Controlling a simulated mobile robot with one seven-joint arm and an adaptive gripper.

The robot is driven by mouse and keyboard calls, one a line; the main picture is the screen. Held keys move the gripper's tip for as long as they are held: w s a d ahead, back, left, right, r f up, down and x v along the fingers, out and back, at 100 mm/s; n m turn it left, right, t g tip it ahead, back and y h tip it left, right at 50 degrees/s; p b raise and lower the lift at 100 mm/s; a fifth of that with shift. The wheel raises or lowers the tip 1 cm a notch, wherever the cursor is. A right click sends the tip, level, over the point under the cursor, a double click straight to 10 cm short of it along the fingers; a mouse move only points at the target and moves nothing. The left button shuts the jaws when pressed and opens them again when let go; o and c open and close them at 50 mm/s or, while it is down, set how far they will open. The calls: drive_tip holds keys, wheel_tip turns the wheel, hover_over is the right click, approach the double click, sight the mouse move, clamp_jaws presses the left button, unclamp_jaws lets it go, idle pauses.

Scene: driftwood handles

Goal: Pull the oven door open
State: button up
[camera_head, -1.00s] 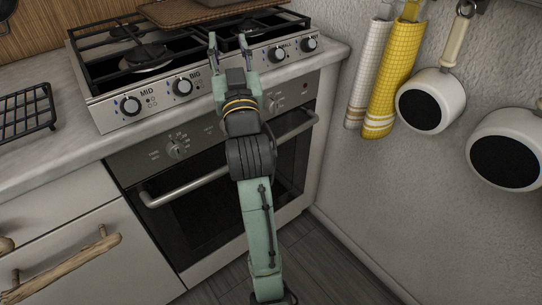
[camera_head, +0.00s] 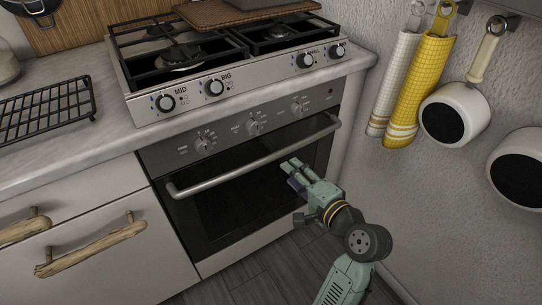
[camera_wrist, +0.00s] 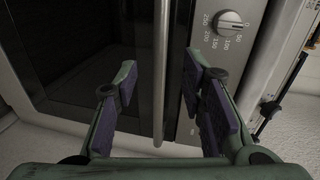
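The oven door (camera_head: 235,195) is a dark glass panel and appears shut. Its handle (camera_head: 235,171) is a long metal bar across the top of the door. My gripper (camera_head: 291,174) is in front of the door, below the right half of the bar in the head view, with its fingertips apart from it there. In the wrist view my gripper (camera_wrist: 163,82) is open, with one purple-padded finger on each side of the handle bar (camera_wrist: 160,65), which runs upright in the picture. Nothing is held. How far the bar lies beyond the fingertips is hard to tell.
Above the door are oven knobs (camera_head: 254,127) and the gas stove (camera_head: 190,65) on the counter. Drawers with driftwood handles (camera_head: 92,249) are at left. Towels (camera_head: 421,88) and pans (camera_head: 455,113) hang on the right wall. The dark floor (camera_head: 262,277) before the oven is clear.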

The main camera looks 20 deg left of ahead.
sight(273, 159)
drive_tip(key=x, duration=0.5)
drive_tip(key=p+x, duration=0.1)
drive_tip(key=x, duration=0.4)
drive_tip(key=shift+a+p, duration=0.3)
drive_tip(key=shift+a, duration=0.2)
drive_tip(key=shift+c, duration=0.3)
clamp_jaws()
drive_tip(key=shift+f, duration=0.1)
